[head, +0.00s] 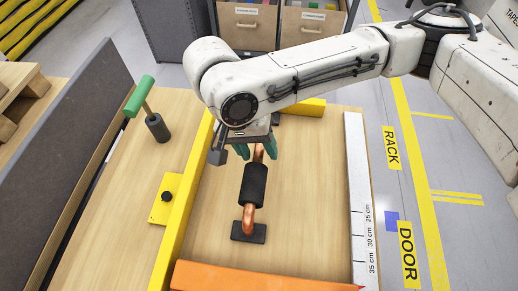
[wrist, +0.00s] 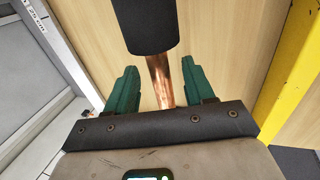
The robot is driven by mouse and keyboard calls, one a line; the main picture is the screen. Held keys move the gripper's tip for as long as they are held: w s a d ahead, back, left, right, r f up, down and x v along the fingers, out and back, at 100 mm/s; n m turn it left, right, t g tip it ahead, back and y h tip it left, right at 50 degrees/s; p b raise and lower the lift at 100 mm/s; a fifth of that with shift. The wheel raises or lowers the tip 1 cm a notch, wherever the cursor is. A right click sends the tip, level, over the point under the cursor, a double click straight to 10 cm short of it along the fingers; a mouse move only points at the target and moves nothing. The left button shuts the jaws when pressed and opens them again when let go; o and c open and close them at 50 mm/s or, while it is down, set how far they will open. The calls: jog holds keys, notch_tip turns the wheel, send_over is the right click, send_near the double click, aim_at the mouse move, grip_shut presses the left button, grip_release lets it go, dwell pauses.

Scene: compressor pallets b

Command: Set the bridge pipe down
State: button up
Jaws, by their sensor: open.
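The bridge pipe (head: 253,187) is a copper pipe with a black sleeve around its middle. In the head view its near end bends down to a dark flat pad (head: 248,232) on the wooden board; its far end runs up under my gripper (head: 257,150). In the wrist view bare copper pipe (wrist: 160,79) and the black sleeve (wrist: 146,25) show. My gripper's green fingers (wrist: 161,92) are open, one on each side of the copper, with gaps visible. The far end of the pipe is hidden by my gripper, so I cannot tell what it rests on.
A yellow rail (head: 184,205) runs along the left, an orange bar (head: 255,277) along the near edge and a white ruler (head: 357,190) along the right. A green-handled tool (head: 141,97) stands at left. A yellow plate (head: 160,207) with a black knob lies beside the rail.

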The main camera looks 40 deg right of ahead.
jog(key=p+v, duration=0.1)
jog(key=v, duration=1)
jog(key=shift+f, duration=0.1)
